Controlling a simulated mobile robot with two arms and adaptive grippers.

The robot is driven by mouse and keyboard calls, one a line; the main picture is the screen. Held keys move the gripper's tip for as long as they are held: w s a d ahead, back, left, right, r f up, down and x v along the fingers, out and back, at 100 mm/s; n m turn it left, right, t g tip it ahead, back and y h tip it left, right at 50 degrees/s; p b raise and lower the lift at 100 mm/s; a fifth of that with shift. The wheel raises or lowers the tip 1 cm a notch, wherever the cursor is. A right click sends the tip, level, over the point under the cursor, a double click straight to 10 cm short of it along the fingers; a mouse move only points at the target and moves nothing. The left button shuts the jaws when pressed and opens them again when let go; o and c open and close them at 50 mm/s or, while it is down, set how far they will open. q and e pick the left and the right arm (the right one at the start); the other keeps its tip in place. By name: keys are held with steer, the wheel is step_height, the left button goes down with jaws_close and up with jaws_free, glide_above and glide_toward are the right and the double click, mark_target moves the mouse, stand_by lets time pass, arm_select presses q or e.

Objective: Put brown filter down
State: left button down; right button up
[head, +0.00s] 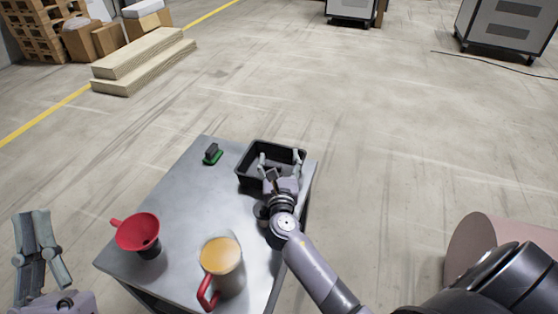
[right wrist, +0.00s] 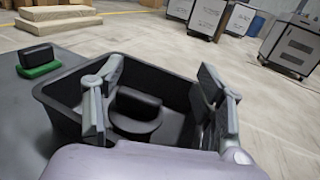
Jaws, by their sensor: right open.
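A dark round piece with a block-shaped handle, which looks like the brown filter (right wrist: 137,104), sits in the black bin (right wrist: 62,112) in the right wrist view. Its brown colour is hard to make out. My right gripper (head: 279,160) is open over the bin at the table's far right; in the right wrist view (right wrist: 160,75) its fingers stand apart on either side of the handle. I see no finger clearly touching it. My left gripper (head: 35,228) is off the table's left side, fingers upward and close together; whether they meet is unclear.
The grey table (head: 185,200) also holds a red funnel (head: 137,231), a red-handled jug with orange-yellow content (head: 220,256), and a green-based dark-handled piece (head: 212,155). Another dark round piece (head: 262,210) is beside my right wrist. The table's middle is clear.

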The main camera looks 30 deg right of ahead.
arm_select(q)
steer(key=shift+w+f, duration=0.1)
arm_select(e)
steer(key=shift+f, duration=0.1)
steer(key=shift+s+a+r+p, duration=0.25)
steer(key=shift+s+r+p, duration=0.15)
steer(key=shift+r+p, duration=0.2)
arm_select(q)
steer(key=w+f+g+y+p, duration=0.1)
steer(key=w+f+g, duration=0.3)
steer(key=f, duration=0.4)
steer(key=shift+w+g+y, duration=0.2)
steer(key=shift+g+y, duration=0.5)
steer(key=shift+g, duration=0.1)
arm_select(e)
steer(key=v, duration=1.1)
arm_select(q)
steer(key=shift+f, duration=0.1)
